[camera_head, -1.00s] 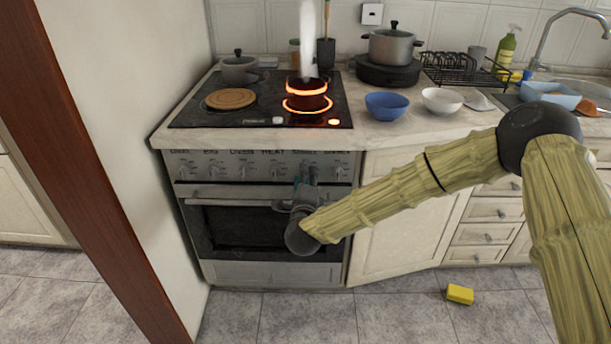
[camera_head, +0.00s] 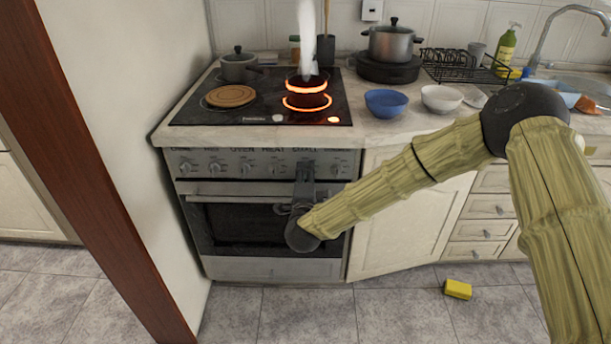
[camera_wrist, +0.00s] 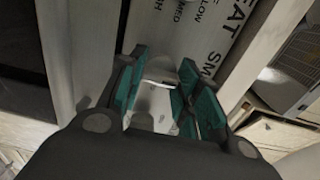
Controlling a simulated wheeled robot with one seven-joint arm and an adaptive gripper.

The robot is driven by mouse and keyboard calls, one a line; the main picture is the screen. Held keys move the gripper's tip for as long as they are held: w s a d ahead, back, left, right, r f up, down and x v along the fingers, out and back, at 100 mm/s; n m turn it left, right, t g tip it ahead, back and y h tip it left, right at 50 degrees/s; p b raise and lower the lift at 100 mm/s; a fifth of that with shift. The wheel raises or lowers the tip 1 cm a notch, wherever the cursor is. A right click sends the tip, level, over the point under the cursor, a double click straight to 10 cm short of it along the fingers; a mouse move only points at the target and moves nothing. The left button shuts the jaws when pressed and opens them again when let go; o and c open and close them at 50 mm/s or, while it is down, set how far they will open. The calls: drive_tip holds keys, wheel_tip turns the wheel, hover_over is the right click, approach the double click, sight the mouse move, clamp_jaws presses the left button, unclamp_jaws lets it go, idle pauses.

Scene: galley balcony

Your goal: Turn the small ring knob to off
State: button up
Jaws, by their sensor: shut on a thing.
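The stove's knob row (camera_head: 228,164) runs along the front panel under the cooktop, with printed labels above it. My gripper (camera_head: 305,168) is at the panel's right part, just below the "SMALL" lettering. In the wrist view, my gripper's teal-padded fingers (camera_wrist: 160,88) are shut on a pale knob (camera_wrist: 158,99), mostly hidden between them. The knob's pointer direction cannot be made out. One more knob (camera_head: 336,170) stands free to the right of my gripper.
The oven handle (camera_head: 235,197) crosses the front just below the knobs. A lidded pot (camera_head: 240,68) and a wooden disc (camera_head: 230,96) stand on the cooktop. Blue (camera_head: 386,104) and white (camera_head: 441,98) bowls sit on the counter. A yellow sponge (camera_head: 458,289) lies on the floor.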

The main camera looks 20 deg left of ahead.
drive_tip(key=o, duration=1)
drive_tip(key=shift+s, duration=0.1)
drive_tip(key=v, duration=1.1)
drive_tip(key=shift+s+d, duration=0.1)
drive_tip(key=shift+s, duration=0.3)
